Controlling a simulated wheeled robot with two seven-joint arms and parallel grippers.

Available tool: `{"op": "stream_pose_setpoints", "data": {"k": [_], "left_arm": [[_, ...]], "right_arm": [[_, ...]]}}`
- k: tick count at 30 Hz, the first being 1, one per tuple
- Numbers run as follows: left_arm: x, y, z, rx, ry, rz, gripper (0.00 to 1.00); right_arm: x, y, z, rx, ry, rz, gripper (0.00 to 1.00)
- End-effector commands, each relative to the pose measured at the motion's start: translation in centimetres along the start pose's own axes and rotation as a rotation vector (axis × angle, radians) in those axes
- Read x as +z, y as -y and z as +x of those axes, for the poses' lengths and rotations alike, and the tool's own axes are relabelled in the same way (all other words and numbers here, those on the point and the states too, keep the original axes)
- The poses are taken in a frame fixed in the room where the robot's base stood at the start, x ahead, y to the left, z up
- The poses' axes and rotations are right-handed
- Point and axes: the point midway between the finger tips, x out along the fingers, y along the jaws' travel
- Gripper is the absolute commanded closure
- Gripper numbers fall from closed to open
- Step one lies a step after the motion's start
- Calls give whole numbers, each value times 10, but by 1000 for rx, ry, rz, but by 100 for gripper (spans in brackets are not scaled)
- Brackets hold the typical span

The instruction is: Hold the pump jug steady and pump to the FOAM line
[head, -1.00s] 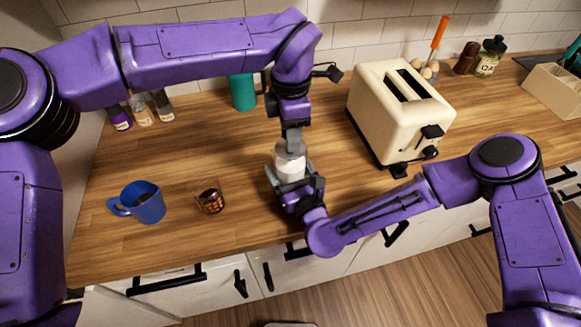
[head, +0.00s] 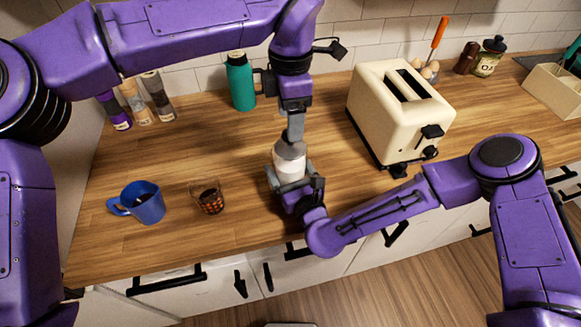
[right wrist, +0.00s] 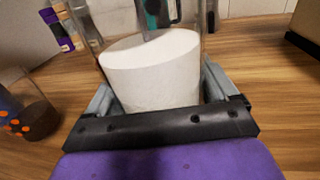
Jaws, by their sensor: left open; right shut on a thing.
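The pump jug (head: 288,166) stands upright on the counter, a clear vessel with white contents and a grey top. In the right wrist view its white contents (right wrist: 152,80) fill the lower part, with clear wall above. No FOAM line can be made out. My right gripper (head: 292,184) is shut around the jug low down, a finger on each side; its fingers also show in the right wrist view (right wrist: 160,105). My left gripper (head: 295,128) is open, pointing down directly above the jug's top. Whether it touches the top is hard to tell.
A blue mug (head: 148,204) and a small glass with dark contents (head: 209,198) stand left of the jug. A teal bottle (head: 240,82) stands behind, several spice jars (head: 134,102) back left. A cream toaster (head: 398,115) is to the right. The counter's front edge is close.

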Motion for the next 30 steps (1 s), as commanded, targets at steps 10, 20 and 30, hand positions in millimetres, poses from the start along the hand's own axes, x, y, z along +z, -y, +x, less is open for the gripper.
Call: {"op": "stream_pose_setpoints", "data": {"k": [10, 20, 30], "left_arm": [[0, 0, -31, 1, 0, 1, 33], [0, 0, -31, 0, 0, 1, 33], [0, 0, -31, 0, 0, 1, 33]], "right_arm": [[-3, 0, -1, 0, -7, 0, 64], [-2, 0, -1, 0, -4, 0, 0], [-2, 0, -42, 1, -7, 2, 0]]}}
